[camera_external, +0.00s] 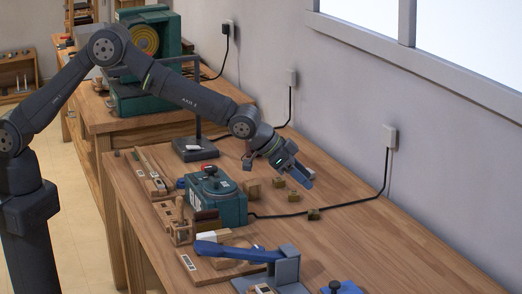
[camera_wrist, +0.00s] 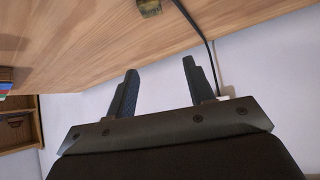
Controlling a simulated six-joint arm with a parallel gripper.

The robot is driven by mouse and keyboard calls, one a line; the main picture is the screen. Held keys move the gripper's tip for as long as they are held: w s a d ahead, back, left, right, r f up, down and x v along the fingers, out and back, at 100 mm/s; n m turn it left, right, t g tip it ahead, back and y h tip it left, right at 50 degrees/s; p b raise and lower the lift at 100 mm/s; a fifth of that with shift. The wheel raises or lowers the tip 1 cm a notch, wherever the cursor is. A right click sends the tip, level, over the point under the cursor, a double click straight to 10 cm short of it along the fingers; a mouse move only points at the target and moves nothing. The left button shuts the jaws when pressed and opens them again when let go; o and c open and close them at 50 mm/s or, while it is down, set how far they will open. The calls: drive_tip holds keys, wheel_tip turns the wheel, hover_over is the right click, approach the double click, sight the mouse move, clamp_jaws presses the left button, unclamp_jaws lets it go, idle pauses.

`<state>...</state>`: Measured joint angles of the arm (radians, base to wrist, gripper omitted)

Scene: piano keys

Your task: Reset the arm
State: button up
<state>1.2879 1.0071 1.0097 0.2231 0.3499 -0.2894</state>
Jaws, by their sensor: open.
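My gripper (camera_external: 298,178) hangs in the air above the right part of the wooden workbench (camera_external: 395,250), near the wall. It points down and to the right in the external view. In the wrist view my gripper (camera_wrist: 160,80) shows two dark fingers standing well apart with nothing between them. My arm reaches over the bench from the left, with its elbow bent high. No piano keys can be made out for certain in either view.
A teal box (camera_external: 232,207) with a red knob stands on the bench, near small olive blocks (camera_external: 279,182). A blue lever device (camera_external: 285,268) stands at the front. A black cable (camera_external: 350,203) runs to a wall outlet. Bare wood lies to the right.

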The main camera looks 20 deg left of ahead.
approach(315, 211)
drive_tip(key=x, duration=0.4)
drive_tip(key=shift+w+d+r, duration=0.1)
drive_tip(key=shift+d, duration=0.15)
drive_tip(key=x, duration=0.3)
drive_tip(key=shift+a+f, duration=0.1)
drive_tip(key=shift+f, duration=0.3)
drive_tip(key=shift+r, duration=1.65)
